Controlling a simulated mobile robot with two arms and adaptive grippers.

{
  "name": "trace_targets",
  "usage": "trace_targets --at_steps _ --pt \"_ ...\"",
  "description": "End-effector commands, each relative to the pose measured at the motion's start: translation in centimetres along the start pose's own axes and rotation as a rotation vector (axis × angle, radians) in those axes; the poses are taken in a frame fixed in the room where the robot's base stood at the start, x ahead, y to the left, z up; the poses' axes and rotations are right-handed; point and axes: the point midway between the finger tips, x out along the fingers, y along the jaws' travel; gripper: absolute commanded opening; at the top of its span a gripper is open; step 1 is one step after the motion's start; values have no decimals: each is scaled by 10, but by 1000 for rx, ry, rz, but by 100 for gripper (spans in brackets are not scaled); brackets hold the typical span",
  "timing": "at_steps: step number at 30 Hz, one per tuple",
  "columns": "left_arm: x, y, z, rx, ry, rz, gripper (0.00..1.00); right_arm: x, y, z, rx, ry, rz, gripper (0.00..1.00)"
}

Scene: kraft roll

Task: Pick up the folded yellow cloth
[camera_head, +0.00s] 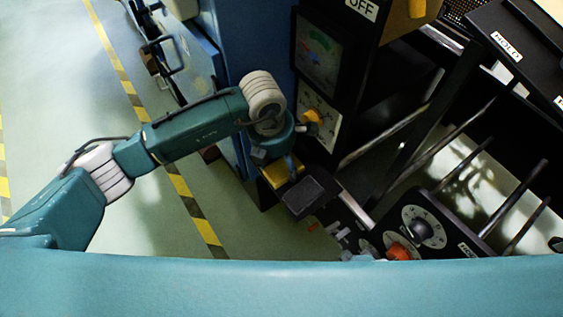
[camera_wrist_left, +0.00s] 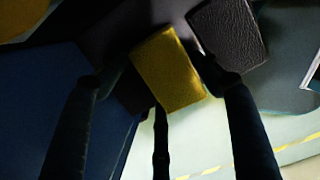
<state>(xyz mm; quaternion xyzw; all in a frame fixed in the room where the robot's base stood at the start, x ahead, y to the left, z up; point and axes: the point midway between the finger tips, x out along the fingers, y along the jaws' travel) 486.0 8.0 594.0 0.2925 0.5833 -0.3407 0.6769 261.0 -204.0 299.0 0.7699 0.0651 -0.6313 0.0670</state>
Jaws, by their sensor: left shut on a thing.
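The folded yellow cloth (camera_wrist_left: 168,70) is a textured yellow block shape between the fingers of my left gripper (camera_wrist_left: 150,85) in the left wrist view. In the head view a yellow strip of the cloth (camera_head: 284,170) shows beside my left gripper (camera_head: 285,160), next to a dark pad. The left gripper is shut on the cloth. The wrist above it hides part of the fingers in the head view. I cannot tell whether the cloth still touches the surface below. My right gripper is in neither view.
A dark textured pad (camera_head: 308,194) lies right beside the cloth; it also shows in the left wrist view (camera_wrist_left: 230,32). A black machine with a gauge (camera_head: 318,50) stands behind, and a control panel with a dial (camera_head: 424,228) is at right. Open floor (camera_head: 150,225) lies left.

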Motion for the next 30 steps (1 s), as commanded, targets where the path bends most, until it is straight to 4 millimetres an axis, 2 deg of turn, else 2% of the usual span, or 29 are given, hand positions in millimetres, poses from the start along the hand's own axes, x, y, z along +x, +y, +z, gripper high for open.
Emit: trace_targets --at_steps 4,10,17,21,27,30 --pt "-25 1 5 0 -5 3 41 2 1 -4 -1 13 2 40" --pt "-62 2 11 0 -5 4 41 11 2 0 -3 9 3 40" --pt "-62 -32 -33 3 0 1 41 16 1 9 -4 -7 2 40" --pt "-67 -59 -65 4 1 0 41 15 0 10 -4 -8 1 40" --pt "-73 -92 -106 2 0 0 41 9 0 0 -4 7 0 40" --pt "-75 -104 -121 2 -1 0 41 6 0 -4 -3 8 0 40"
